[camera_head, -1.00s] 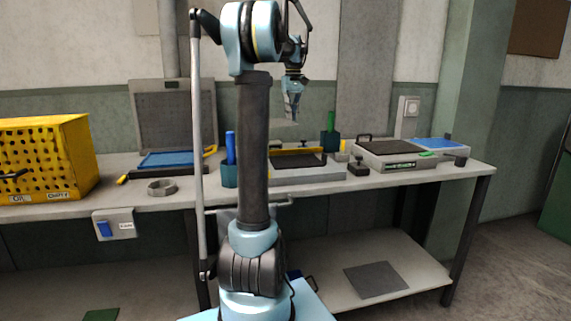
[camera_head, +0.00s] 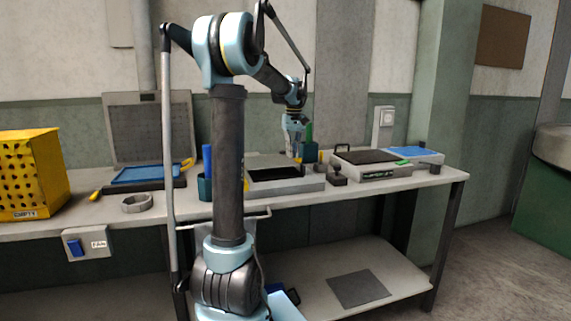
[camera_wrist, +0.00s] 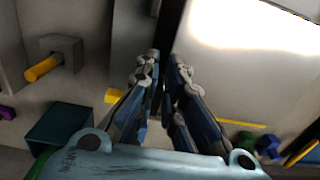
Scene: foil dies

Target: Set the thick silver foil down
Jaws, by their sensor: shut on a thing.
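My gripper (camera_head: 292,150) hangs low over the back of the workbench, just above a grey block with a dark recess (camera_head: 275,174). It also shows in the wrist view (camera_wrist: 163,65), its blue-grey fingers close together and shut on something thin. A pale grey sheet with a bright glare, which looks like the silver foil (camera_wrist: 235,75), extends right from the fingertips in the wrist view. In the head view a grey flat surface, likely the foil (camera_head: 265,160), shows below the gripper, over the back part of the block. Whether the sheet touches the block cannot be told.
A teal holder (camera_head: 205,187) stands left of the block. A dark-topped device (camera_head: 368,162) and a blue-topped tray (camera_head: 418,154) are to the right. A grey ring (camera_head: 137,203) and a yellow crate (camera_head: 30,175) are to the left.

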